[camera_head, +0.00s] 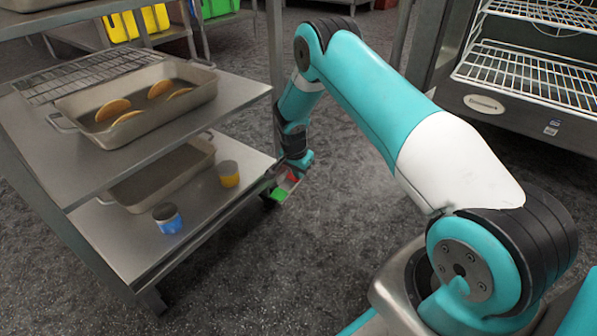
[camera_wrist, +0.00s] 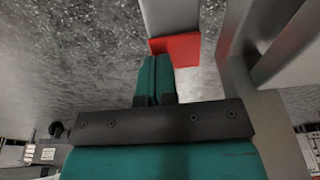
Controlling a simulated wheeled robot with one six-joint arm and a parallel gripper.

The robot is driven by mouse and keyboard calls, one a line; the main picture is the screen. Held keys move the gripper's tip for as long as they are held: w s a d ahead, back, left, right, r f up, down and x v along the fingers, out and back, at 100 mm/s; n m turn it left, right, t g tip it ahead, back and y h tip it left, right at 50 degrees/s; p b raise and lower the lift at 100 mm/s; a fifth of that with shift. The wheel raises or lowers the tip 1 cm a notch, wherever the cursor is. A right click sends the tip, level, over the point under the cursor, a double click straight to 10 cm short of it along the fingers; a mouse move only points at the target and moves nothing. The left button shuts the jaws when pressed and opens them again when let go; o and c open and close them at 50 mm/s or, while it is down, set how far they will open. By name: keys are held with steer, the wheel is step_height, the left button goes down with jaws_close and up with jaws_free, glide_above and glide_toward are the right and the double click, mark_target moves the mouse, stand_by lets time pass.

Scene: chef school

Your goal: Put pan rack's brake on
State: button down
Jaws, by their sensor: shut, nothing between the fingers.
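The pan rack (camera_head: 262,95) stands at the left in the head view, a metal frame with shelves. My gripper (camera_head: 297,163) points down at the pedal, close beside the red part. In the wrist view my gripper's teal fingers (camera_wrist: 156,62) are together and empty. Their tips are right by the red pedal end (camera_wrist: 180,47), which joins a grey piece; I cannot tell whether they touch. The caster is mostly hidden.
The rack holds a roasting pan (camera_head: 140,110) with food, a lower pan (camera_head: 165,180), a blue jar (camera_head: 168,217) and a yellow jar (camera_head: 229,174). A wire-shelved cabinet (camera_head: 520,95) stands at the right. The dark floor (camera_head: 270,270) in front is clear.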

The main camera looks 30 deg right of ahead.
steer(key=shift+d+f+g+y+p, duration=0.3)
steer(key=shift+d+y+p, duration=0.15)
steer(key=shift+y+p, duration=0.25)
steer(key=shift+w+d+f+g+y, duration=0.1)
steer(key=shift+d+f+g+y, duration=0.1)
steer(key=shift+f+y, duration=0.3)
steer(key=shift+w+d+f+g+y, duration=0.1)
steer(key=shift+f+g+y, duration=0.1)
steer(key=shift+y, duration=0.5)
steer(key=shift+f, duration=0.15)
steer(key=w+d+r+p, duration=0.1)
steer(key=r+p, duration=0.5)
steer(key=r, duration=0.6)
steer(key=w+d+r+p, duration=0.1)
steer(key=d+r+p, duration=0.2)
steer(key=r+p, duration=0.3)
step_height(320, 180, up, 6)
steer(key=shift+d+f, duration=0.15)
steer(key=shift+d, duration=0.25)
